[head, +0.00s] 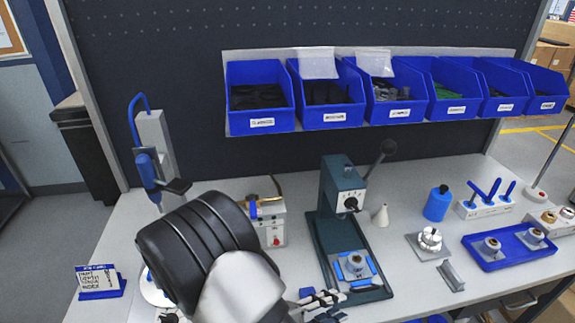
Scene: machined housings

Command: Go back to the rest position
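My arm reaches in from the bottom of the head view, left of centre, with its black and white links in front of the bench. My gripper (320,301) shows in part at the bottom edge, just in front of the green press (326,225). Its fingers are small and partly cut off, so I cannot tell whether they are open or shut, and I see nothing held. A machined housing (356,263) sits in the blue fixture on the press base. Two more housings (490,246) (534,236) stand in a blue tray (487,264) at the right.
A silver part (430,238) sits on a grey plate right of the press. A blue bottle (437,205), a white cone (381,215) and a blue-handled tool rack (486,206) stand behind. A control box (272,226) is left of the press. Blue bins (260,110) hang above.

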